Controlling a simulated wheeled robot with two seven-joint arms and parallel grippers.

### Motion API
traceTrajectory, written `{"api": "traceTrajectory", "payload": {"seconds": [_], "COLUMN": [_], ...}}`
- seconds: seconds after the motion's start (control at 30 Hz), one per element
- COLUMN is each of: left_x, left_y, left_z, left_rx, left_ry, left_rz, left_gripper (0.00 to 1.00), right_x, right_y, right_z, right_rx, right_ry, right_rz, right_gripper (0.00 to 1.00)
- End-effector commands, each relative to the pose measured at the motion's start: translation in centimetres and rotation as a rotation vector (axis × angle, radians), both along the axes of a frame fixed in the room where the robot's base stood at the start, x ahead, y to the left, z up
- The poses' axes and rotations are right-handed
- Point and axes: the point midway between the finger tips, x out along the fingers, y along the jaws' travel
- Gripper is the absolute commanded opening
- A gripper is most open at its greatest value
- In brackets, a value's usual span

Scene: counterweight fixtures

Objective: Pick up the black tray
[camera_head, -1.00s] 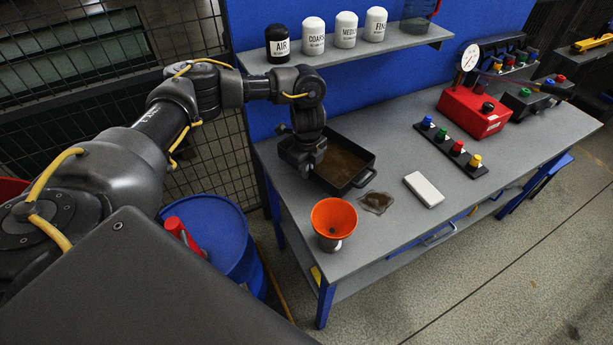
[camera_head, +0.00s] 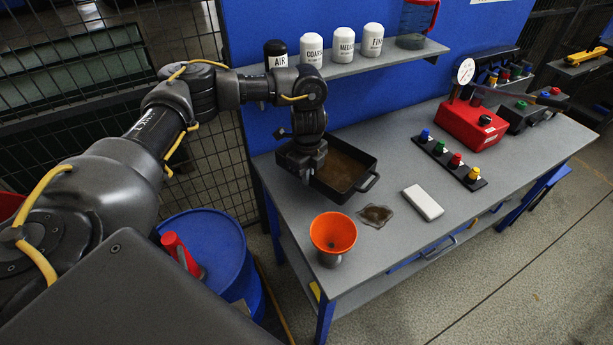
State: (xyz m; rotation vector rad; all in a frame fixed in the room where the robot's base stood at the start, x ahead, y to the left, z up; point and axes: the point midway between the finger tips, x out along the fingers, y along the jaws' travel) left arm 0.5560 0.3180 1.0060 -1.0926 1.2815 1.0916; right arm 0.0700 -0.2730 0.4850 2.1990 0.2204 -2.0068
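The black tray (camera_head: 352,189) is a rectangular pan with a brown inside and a loop handle on its right end. It is at the back left of the grey workbench. My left gripper (camera_head: 307,173) points down at the tray's left end and hides that end. The fingers are mostly hidden, but the tray moves with the gripper, so it looks shut on the tray's left end. The tray looks level; I cannot tell how far it is above the bench top. My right gripper is not in view.
An orange funnel (camera_head: 333,233), a brown patch (camera_head: 375,215) and a white block (camera_head: 423,203) are in front of and right of the tray. A shelf with several labelled bottles (camera_head: 343,47) is behind. A button strip (camera_head: 450,160) and red gauge box (camera_head: 473,125) stand further right.

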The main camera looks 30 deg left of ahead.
Motion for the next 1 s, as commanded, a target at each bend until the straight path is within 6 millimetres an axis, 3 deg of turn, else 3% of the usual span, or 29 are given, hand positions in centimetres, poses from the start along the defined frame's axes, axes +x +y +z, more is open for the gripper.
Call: {"api": "traceTrajectory", "payload": {"seconds": [0.47,1.0], "left_x": [0.0,-3.7], "left_y": [-5.2,-9.1], "left_z": [5.7,11.7], "left_rx": [0.000,0.000], "left_ry": [-0.006,-0.005], "left_rz": [0.401,0.951], "left_gripper": [0.00,0.00], "right_x": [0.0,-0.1], "right_y": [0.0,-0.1], "right_z": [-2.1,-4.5], "right_rx": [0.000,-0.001], "right_ry": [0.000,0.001], "right_rz": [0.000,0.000], "right_gripper": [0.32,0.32]}}
